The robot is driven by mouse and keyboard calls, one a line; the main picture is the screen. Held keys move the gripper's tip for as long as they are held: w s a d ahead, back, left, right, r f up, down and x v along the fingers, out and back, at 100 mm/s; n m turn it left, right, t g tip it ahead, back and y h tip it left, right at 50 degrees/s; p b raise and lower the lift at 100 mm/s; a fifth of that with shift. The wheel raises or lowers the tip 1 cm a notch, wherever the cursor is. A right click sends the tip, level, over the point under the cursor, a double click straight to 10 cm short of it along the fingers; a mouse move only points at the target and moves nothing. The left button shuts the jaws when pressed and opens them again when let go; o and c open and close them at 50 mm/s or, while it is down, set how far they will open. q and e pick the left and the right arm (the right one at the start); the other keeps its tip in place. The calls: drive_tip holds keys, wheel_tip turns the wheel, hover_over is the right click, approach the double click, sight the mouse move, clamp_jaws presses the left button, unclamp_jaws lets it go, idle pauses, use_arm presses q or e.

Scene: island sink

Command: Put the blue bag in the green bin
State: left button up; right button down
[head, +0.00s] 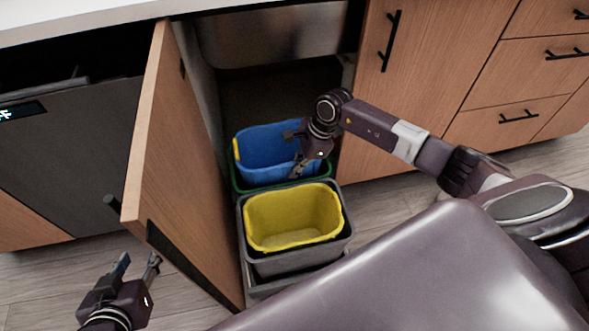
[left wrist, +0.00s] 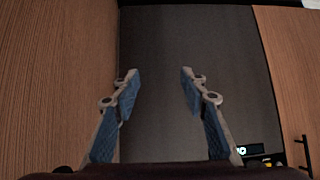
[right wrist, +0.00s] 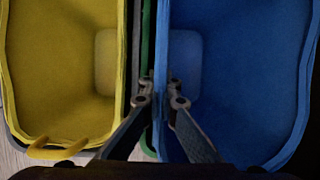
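The blue bag (head: 265,147) is an open, tub-like liner with a yellow handle at its left end. It sits inside the green bin (head: 237,181), whose rim shows around its lower edge. In the right wrist view the blue bag (right wrist: 235,80) fills the right side, beside a strip of green rim (right wrist: 148,50). My right gripper (right wrist: 160,92) is at the bag's near rim, one finger on each side of it. I cannot tell whether the fingers press on the rim. My left gripper (head: 137,264) is open and empty at the lower left, well away from the bins.
A yellow liner (head: 290,217) sits in a grey bin (head: 262,262) in front of the green bin. An open wooden cabinet door (head: 175,165) stands left of the bins. A cabinet with drawers (head: 515,75) is at the right. Floor is clear at lower left.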

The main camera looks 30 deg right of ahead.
use_arm(q)
drive_tip(key=shift+w+d+r+t, duration=0.4)
drive_tip(key=shift+w+r+t, duration=0.1)
drive_tip(key=shift+w+r, duration=0.2)
use_arm(e)
drive_tip(key=shift+f, duration=0.25)
drive_tip(key=c, duration=2.6)
unclamp_jaws()
drive_tip(key=shift+c, duration=0.2)
drive_tip(key=o, duration=0.5)
